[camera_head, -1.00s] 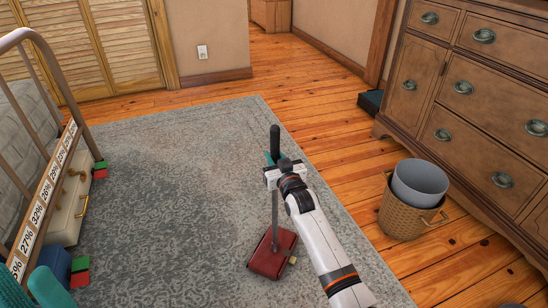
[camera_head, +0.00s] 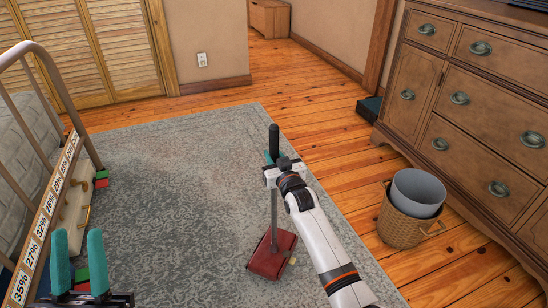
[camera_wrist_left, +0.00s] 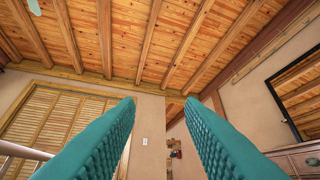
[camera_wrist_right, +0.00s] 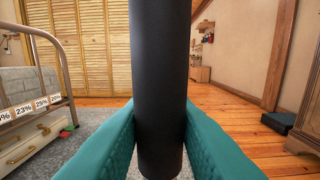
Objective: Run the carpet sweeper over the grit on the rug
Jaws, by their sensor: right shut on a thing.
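The carpet sweeper has a dark red head (camera_head: 272,254) on the rug (camera_head: 190,220) and a thin grey upright pole. My right gripper (camera_head: 271,163) is shut around its black handle (camera_head: 273,138), which also fills the middle of the right wrist view (camera_wrist_right: 160,80). My left gripper (camera_head: 76,238) is at the lower left with its teal fingers pointing up, apart and empty. The left wrist view shows nothing between those fingers. A faint brownish patch (camera_head: 165,150), perhaps the grit, shows on the rug's far left part; single grains cannot be made out.
A bed frame (camera_head: 62,90) with a strip of percentage labels (camera_head: 42,222) stands along the left. A wicker basket (camera_head: 404,225) holding a grey bin and a wooden dresser (camera_head: 465,110) stand right of the rug. The rug ahead of the sweeper is clear.

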